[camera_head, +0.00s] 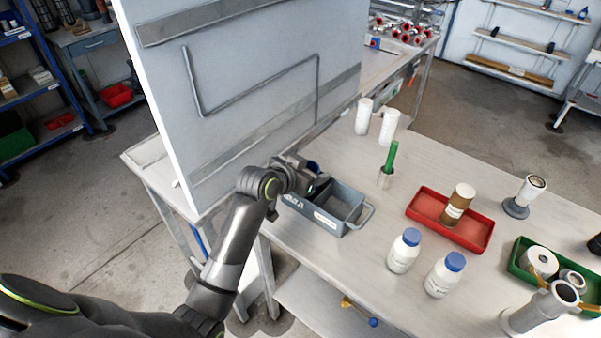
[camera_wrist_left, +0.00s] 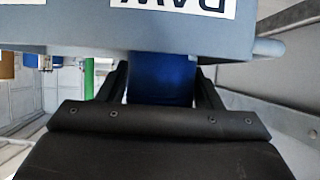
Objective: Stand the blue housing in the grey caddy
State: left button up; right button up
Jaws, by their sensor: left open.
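The grey caddy (camera_head: 345,227) stands on the table beside the white panel; its right compartment looks empty. Its labelled wall fills the top of the left wrist view (camera_wrist_left: 60,28). The blue housing (camera_head: 313,167) shows only as a small dark blue piece at the caddy's left end, partly hidden by my gripper. In the left wrist view the housing (camera_wrist_left: 160,80) is a blue cylinder between my fingers, against the caddy wall. My left gripper (camera_head: 317,184) is open around the housing, also in the left wrist view (camera_wrist_left: 160,92). My right gripper is not in view.
A red tray (camera_head: 473,240) holds a brown bottle (camera_head: 459,203). Two blue-capped bottles (camera_head: 404,251) stand near the front edge. A green rod (camera_head: 391,157) stands in a holder behind the caddy. A green tray (camera_head: 523,247) is at right. The tall white panel (camera_head: 250,95) rises close behind my left arm.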

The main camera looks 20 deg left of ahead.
pick_arm(q)
jog(key=v, duration=1.1)
jog(key=shift+s, duration=0.4)
jog(key=shift+a, duration=0.15)
jog(key=s+a+f+n+g+y, duration=0.25)
jog(key=s+f, duration=0.25)
jog(key=s, duration=0.5)
jog(key=s+a+f+n+g+y, duration=0.1)
jog(key=s+a+f+g+y, duration=0.2)
jog(key=s+f, duration=0.45)
jog(key=s+a+f+n+g+y, duration=0.15)
jog(key=s+a+f, duration=0.25)
jog(key=s, duration=0.7)
notch_tip(320, 180, down, 24)
jog(key=a+g+h, duration=0.1)
jog(key=a+g, duration=0.1)
jog(key=s+d+f+g, duration=0.1)
jog(key=s+f, duration=1.4)
jog(key=f, duration=0.1)
jog(key=shift+d+h, duration=0.2)
jog(key=shift+h, duration=0.2)
